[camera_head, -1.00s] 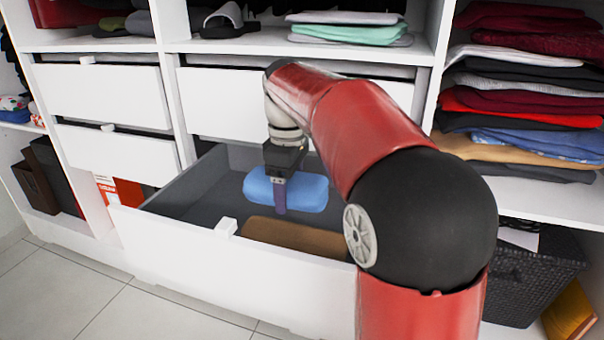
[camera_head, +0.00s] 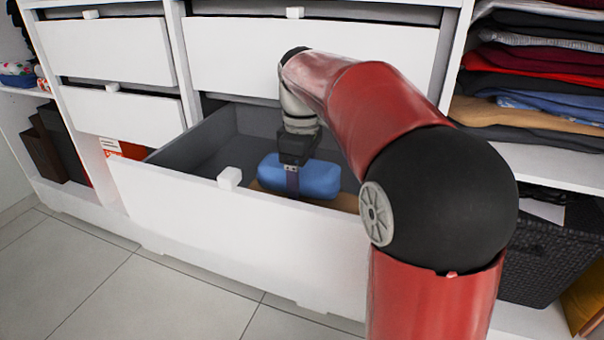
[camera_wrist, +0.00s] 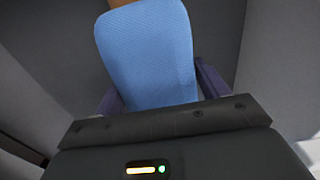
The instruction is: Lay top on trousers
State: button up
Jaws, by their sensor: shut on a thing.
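The folded blue top (camera_head: 322,180) is held between the fingers of my gripper (camera_head: 292,184), which is shut on it inside the open drawer. In the wrist view the top (camera_wrist: 145,50) fills the space between the two dark fingers. The folded brown trousers (camera_head: 346,202) lie in the drawer. The top covers most of them in the head view, with brown showing at its left and right ends. A small brown patch of the trousers (camera_wrist: 118,3) shows beyond the top in the wrist view. I cannot tell whether the top touches the trousers.
The open drawer (camera_head: 235,250) has a high white front and grey inner walls. Shut drawers (camera_head: 310,50) stand above it. A shelf of folded clothes (camera_head: 540,75) is at the right, over a dark basket (camera_head: 545,250). The tiled floor (camera_head: 150,300) is clear at the front left.

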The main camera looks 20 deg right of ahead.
jog(key=shift+f, duration=0.45)
dwell(0.5)
jog(key=o, duration=1.1)
jog(key=shift+c, duration=0.4)
notch_tip(320, 180, up, 6)
jog(key=p, duration=0.5)
jog(key=shift+r+p, duration=0.2)
jog(key=shift+p, duration=0.2)
jog(key=shift+r+p, duration=0.7)
jog(key=shift+r, duration=0.6)
